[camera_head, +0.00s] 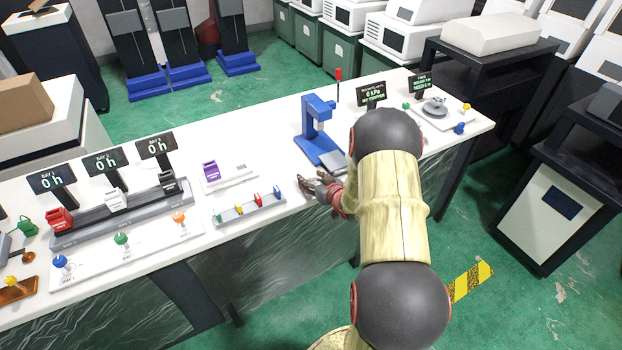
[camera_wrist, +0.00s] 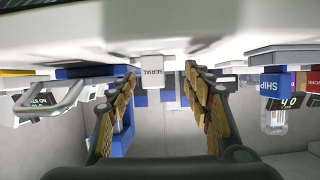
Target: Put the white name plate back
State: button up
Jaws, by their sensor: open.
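A white plate marked SERIAL (camera_wrist: 152,68) shows in the wrist view, whose picture is upside down. It appears in the gap between my fingertips, and I cannot tell whether they touch it. My gripper (camera_wrist: 159,80) is open, with one finger on each side. In the head view my gripper (camera_head: 312,186) is low over the white table (camera_head: 285,222), in front of the blue press (camera_head: 316,135). The white plate cannot be made out there. A grey rack (camera_head: 250,209) with several small coloured plates stands to the left of my gripper.
A purple block (camera_head: 210,171) sits on a white base behind the rack. Bay trays with red, white and black blocks (camera_head: 117,200) are further left. A round metal device (camera_head: 435,107) is at the right end. A metal handle (camera_wrist: 50,100) shows left in the wrist view.

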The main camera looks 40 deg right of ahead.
jog(key=p+v, duration=0.3)
jog(key=v, duration=0.8)
jog(key=w+a+r+n+g, duration=0.1)
jog(key=w+a+r+g, duration=0.15)
jog(key=r, duration=0.65)
jog(key=s+a+r+g, duration=0.1)
jog(key=s+a+r, duration=0.1)
jog(key=a+r, duration=0.9)
jog(key=s+a+r+n+g+y, duration=0.1)
jog(key=s+a+r+g, duration=0.1)
jog(key=s+a, duration=0.8)
jog(key=s+a+r+n+g+y, duration=0.1)
jog(key=s+a+r, duration=0.3)
jog(key=s+a, duration=0.6)
jog(key=shift+a+g+y, duration=0.45)
jog(key=shift+a+y, duration=0.15)
jog(key=shift+s+d, duration=0.1)
